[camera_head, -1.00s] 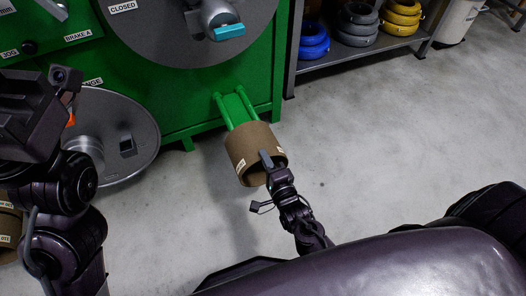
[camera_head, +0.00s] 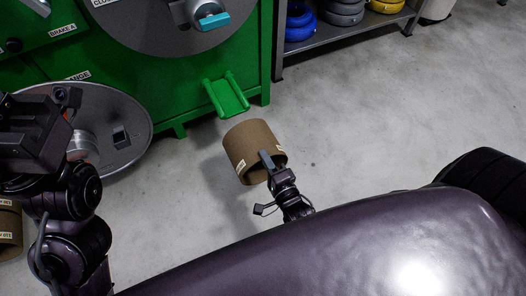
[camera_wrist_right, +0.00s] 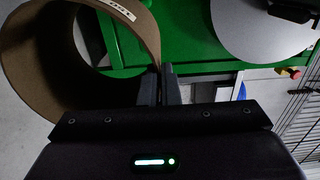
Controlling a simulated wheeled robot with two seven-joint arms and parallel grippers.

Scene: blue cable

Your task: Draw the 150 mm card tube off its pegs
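The brown card tube (camera_head: 250,146) is clear of the two green pegs (camera_head: 226,95) and hangs in the air, with a gap between them. My right gripper (camera_head: 270,163) is shut on the tube's near rim wall. In the right wrist view the tube (camera_wrist_right: 84,18) fills the upper left, and its wall sits between the fingers of the right gripper (camera_wrist_right: 162,86). The size on its label is too small to read. My left gripper (camera_head: 38,125) is at the left, away from the tube; its fingers cannot be made out.
The green machine (camera_head: 190,90) stands behind the pegs, and a large grey disc (camera_head: 118,105) leans at its left. More brown tubes (camera_head: 8,230) stand at the far left edge. A shelf (camera_head: 350,30) holds blue, grey and yellow coils. The floor at right is clear.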

